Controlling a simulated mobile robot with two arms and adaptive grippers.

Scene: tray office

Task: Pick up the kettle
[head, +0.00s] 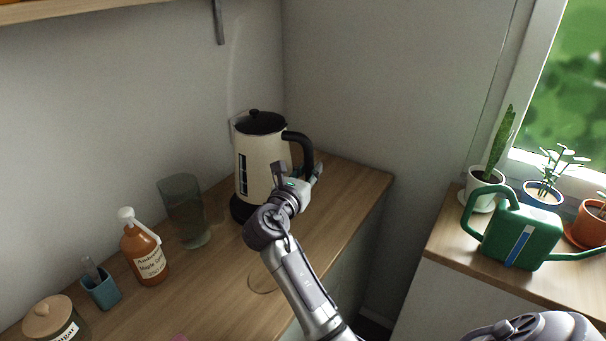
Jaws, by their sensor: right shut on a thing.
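The kettle (252,158) is cream with a black lid, a black handle (304,147) on its right and a dark base. It is upright at the back of the wooden counter, near the wall corner. I cannot tell whether there is any gap under it. My right gripper (298,172) is at the handle side of the kettle and is shut on its handle. The wrist hides the lower right of the kettle and part of its base. My left gripper is not in view.
A glass vase (185,210), a syrup bottle (145,250), a teal cup (101,289) and a lidded jar (53,322) line the counter (345,185) left of the kettle. A green watering can (520,238) and potted plants stand on the right ledge. A shelf (75,8) hangs above.

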